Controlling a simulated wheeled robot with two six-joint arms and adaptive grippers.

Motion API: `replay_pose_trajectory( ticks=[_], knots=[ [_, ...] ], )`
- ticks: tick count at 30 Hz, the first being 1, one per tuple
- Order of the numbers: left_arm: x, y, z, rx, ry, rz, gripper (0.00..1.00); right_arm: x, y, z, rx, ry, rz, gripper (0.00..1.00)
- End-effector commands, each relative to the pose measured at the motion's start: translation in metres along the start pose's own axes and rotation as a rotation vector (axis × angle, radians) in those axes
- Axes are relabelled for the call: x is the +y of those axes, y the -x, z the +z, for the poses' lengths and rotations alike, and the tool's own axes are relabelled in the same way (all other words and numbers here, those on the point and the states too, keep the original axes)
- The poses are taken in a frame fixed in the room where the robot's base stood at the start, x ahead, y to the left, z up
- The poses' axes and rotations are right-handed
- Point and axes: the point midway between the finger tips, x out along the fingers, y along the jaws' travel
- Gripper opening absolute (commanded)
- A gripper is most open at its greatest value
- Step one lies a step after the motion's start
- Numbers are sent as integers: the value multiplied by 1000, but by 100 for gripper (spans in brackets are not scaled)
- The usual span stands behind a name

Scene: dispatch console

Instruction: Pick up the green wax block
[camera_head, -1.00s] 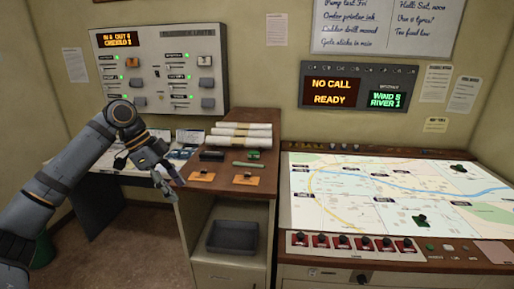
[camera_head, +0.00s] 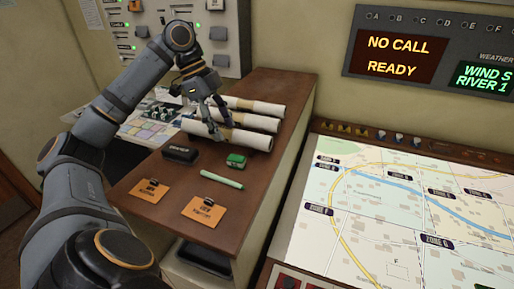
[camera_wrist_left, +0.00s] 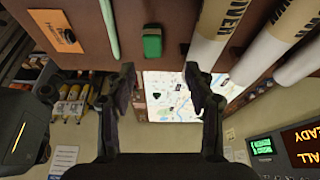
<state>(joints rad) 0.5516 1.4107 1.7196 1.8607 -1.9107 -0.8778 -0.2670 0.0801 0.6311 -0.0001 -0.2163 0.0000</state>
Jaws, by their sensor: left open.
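The green wax block (camera_head: 236,160) lies on the brown cabinet top (camera_head: 150,196), in front of the rolled papers. It also shows in the left wrist view as a dark green block (camera_wrist_left: 152,42), beyond the fingertips. My left gripper (camera_head: 222,130) is open and empty. In the head view it appears over the rolled papers, behind the block and apart from it. In the left wrist view the gap between the fingers (camera_wrist_left: 160,76) is below the block in the picture. My right gripper is not in view.
A pale green stick (camera_head: 222,178), a black case (camera_head: 180,154) and two orange cards (camera_head: 204,210) lie close to the block. Several rolled papers (camera_head: 244,137) lie behind it. A lit map table (camera_head: 410,215) stands to the right.

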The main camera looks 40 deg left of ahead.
Motion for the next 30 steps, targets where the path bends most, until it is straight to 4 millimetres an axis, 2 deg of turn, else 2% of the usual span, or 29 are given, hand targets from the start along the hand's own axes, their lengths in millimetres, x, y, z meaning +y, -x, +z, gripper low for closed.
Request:
replay_pose_trajectory(
  ticks=[3, 7, 10, 14, 17, 21, 23, 25, 30],
  knots=[
    [0, -5, 1, -1, 0, 0, 54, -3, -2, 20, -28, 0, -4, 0],
    [0, -31, 2, -3, 0, 3, 54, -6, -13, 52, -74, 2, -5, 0],
    [0, -46, 2, -2, 1, 3, 54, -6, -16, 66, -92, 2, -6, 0],
    [0, -53, 0, -1, 0, 1, 54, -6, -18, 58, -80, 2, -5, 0],
    [-1, -54, -1, 0, 0, 0, 54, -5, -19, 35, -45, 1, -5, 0],
    [-3, -71, -3, -1, 1, 4, 54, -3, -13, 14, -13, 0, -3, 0],
    [-4, -81, -5, 0, 0, 5, 54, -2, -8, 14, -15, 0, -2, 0],
    [-5, -95, -3, -2, 1, 3, 54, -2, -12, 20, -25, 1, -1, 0],
    [-5, -105, -4, 0, 0, 0, 54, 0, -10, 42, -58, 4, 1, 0]
  ],
)
